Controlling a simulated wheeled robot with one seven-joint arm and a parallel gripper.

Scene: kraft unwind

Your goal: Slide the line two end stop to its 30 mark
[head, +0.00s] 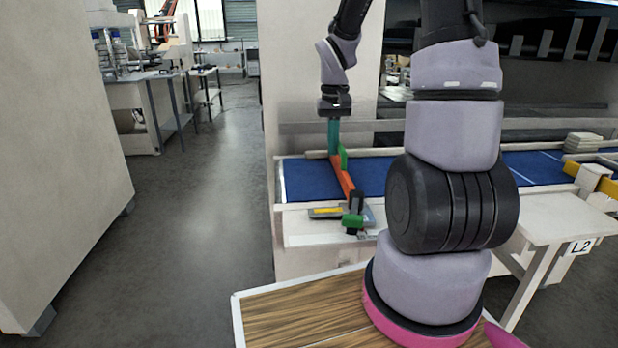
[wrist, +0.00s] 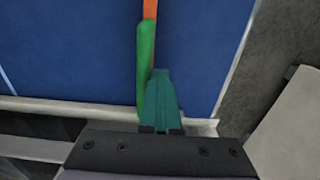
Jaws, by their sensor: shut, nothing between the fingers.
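The end stop shows as an orange bar (head: 343,178) lying across the blue belt, with an upright green piece (head: 343,157) at its far part. Its near end has a black knob and a green block (head: 352,222) by a yellow strip (head: 325,211) on the front rail; no marks are readable. My gripper (head: 334,151) points down over the belt with teal fingers shut and empty, beside the green piece. In the wrist view the fingers (wrist: 160,78) are close beside the green piece (wrist: 145,65), with the orange bar (wrist: 150,9) beyond; I cannot tell whether they touch.
The blue belt (head: 520,166) runs on to the right, past a stack of pale slabs (head: 582,142) and a yellow part (head: 590,178). A white table with an L2 label (head: 580,247) stands at the right. Open floor (head: 205,190) lies to the left.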

